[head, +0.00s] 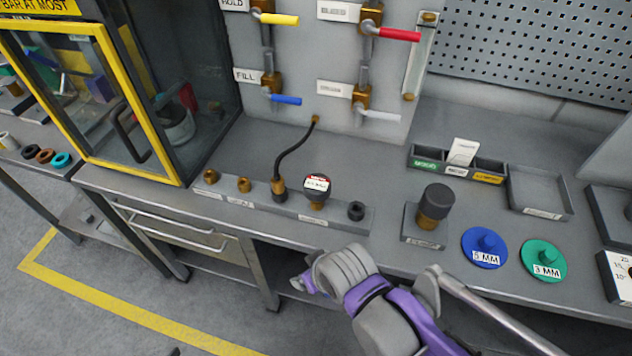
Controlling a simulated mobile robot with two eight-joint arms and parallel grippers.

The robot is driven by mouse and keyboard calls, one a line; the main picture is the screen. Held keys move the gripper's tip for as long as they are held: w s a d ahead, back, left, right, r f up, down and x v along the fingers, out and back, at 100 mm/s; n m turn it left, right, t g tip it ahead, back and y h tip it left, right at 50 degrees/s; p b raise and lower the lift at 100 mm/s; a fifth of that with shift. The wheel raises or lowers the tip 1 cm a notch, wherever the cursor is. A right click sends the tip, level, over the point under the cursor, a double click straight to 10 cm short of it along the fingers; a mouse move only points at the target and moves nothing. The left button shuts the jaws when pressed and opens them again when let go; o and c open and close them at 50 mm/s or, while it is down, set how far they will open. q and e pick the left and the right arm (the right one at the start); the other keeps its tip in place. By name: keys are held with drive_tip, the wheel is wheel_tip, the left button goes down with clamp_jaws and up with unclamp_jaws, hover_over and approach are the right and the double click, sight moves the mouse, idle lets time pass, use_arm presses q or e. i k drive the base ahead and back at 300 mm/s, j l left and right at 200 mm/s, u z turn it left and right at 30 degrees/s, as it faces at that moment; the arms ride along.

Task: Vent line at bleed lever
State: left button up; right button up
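The bleed lever (398,34) has a red handle and sits on a brass valve at the top of the grey wall panel. A plate reading BLEED is left of it. The handle points right, roughly level. A black-and-brass fitting with a label (317,185) stands on the bench strip, beside a black hose (293,155) that runs up to the panel. My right gripper (300,284), purple and grey, is in front of the bench edge, well below and apart from the lever. Its fingers are small and partly hidden, so their opening is unclear. My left gripper is out of view.
Yellow HOLD (280,19), blue FILL (286,99) and white (382,115) levers share the panel. A yellow-framed glass cabinet (178,165) stands left. A black-capped brass part (435,205), blue (484,247) and green (543,260) discs and a divided tray (419,155) occupy the bench right.

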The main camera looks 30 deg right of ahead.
sight(369, 25)
drive_tip(key=z, duration=1.6)
